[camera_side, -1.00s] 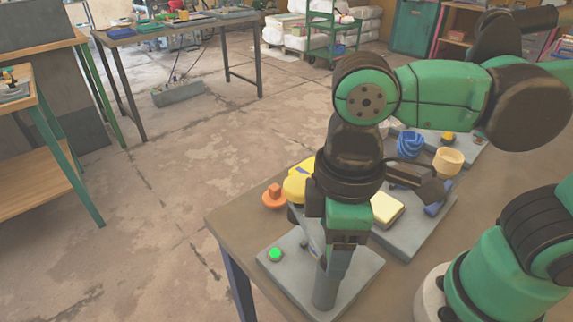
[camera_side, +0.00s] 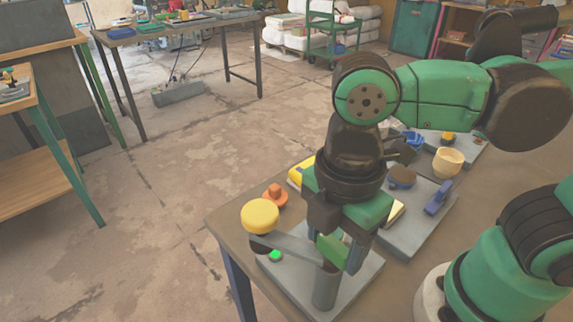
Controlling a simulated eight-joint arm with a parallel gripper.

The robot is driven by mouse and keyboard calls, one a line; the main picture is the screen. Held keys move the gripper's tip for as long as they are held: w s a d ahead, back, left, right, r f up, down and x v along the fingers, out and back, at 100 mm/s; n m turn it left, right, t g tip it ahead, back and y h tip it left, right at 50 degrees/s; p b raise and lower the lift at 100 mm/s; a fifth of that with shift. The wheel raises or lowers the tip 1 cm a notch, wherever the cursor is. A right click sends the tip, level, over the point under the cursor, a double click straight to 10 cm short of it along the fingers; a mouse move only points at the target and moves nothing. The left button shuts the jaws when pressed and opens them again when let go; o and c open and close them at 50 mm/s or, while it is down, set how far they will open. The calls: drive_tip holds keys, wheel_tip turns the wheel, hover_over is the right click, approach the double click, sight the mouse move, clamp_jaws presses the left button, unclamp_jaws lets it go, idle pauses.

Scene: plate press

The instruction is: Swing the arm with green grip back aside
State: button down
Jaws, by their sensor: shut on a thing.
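The swing arm is a grey bar (camera_side: 298,247) on a grey post (camera_side: 325,288) that stands upright on a grey base plate (camera_side: 350,292). A round yellow head (camera_side: 260,215) is at its left end, out over the plate's left edge, with a dark part under it. The green grip (camera_side: 330,252) sits near the post. My gripper (camera_side: 335,248) points down and is shut on the green grip; its fingers partly hide the grip and bar. A bright green button (camera_side: 275,255) on the plate shows just below the bar.
An orange knobbed piece (camera_side: 274,196) and a yellow block (camera_side: 297,172) lie behind the head. A second grey plate (camera_side: 405,242) with a blue handle (camera_side: 437,198), a cream cup (camera_side: 447,161) and a blue bowl (camera_side: 411,141) are to the right. Open floor lies left of the table.

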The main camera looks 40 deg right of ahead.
drive_tip(key=shift+n, duration=0.3)
drive_tip(key=shift+c, duration=0.8)
unclamp_jaws()
drive_tip(key=shift+r, duration=0.1)
drive_tip(key=shift+r, duration=2.75)
drive_tip(key=w+d+f+m+t, duration=0.2)
drive_tip(key=w+d+m, duration=0.3)
drive_tip(key=m, duration=0.4)
drive_tip(key=w+d+f+m+t, duration=0.3)
drive_tip(key=w+d+m+t, duration=0.2)
drive_tip(key=d+m, duration=0.2)
drive_tip(key=shift+d+f+m, duration=0.3)
drive_tip(key=shift+d+m, duration=0.05)
drive_tip(key=shift+m, duration=0.65)
